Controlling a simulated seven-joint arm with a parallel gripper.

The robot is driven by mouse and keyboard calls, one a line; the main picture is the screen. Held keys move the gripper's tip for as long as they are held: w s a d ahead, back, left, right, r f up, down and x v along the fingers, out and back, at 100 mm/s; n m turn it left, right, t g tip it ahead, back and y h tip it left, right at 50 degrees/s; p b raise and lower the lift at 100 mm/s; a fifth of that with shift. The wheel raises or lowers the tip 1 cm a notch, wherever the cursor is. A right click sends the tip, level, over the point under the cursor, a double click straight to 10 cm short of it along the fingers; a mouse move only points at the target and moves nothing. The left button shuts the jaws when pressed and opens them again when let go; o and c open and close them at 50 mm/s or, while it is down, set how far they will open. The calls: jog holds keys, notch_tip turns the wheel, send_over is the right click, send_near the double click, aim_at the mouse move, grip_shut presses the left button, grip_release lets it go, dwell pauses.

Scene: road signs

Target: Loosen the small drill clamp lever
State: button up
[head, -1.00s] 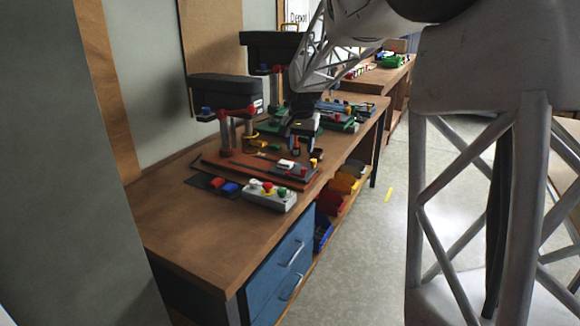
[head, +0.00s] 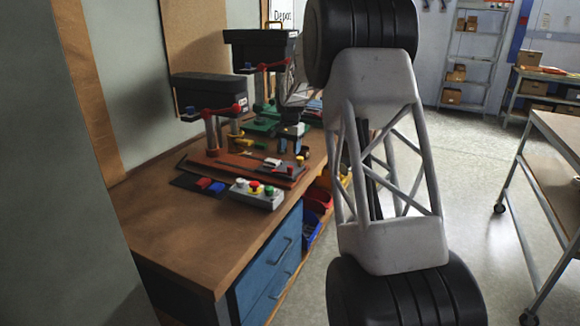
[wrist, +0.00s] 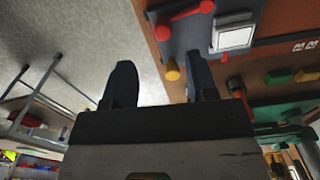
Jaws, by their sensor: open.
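The small drill (head: 208,90) stands on the wooden bench, with a dark head, a red lever part below it and a reddish base. My gripper (head: 291,147) is over the right end of that base, fingers pointing down. In the wrist view my gripper (wrist: 162,82) is open, with nothing between its two dark fingers. Beyond the fingertips, a red lever with rounded ends (wrist: 185,20) lies on a dark block, beside a yellow knob (wrist: 172,70) and a white switch (wrist: 235,36). I cannot tell whether this red lever is the clamp lever.
A grey box with coloured buttons (head: 257,193) sits in front of the drill base. A larger drill (head: 262,48) stands behind. Red and blue pieces (head: 210,186) lie on a dark mat. The bench (head: 185,235) is clear nearer the camera. A wheeled table (head: 555,140) stands at right.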

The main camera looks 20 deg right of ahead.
jog(key=shift+w+d+f, duration=0.2)
jog(key=shift+w+f, duration=0.1)
jog(key=shift+w, duration=0.1)
jog(key=shift+f, duration=0.1)
jog(key=shift+f, duration=3.8)
grip_shut()
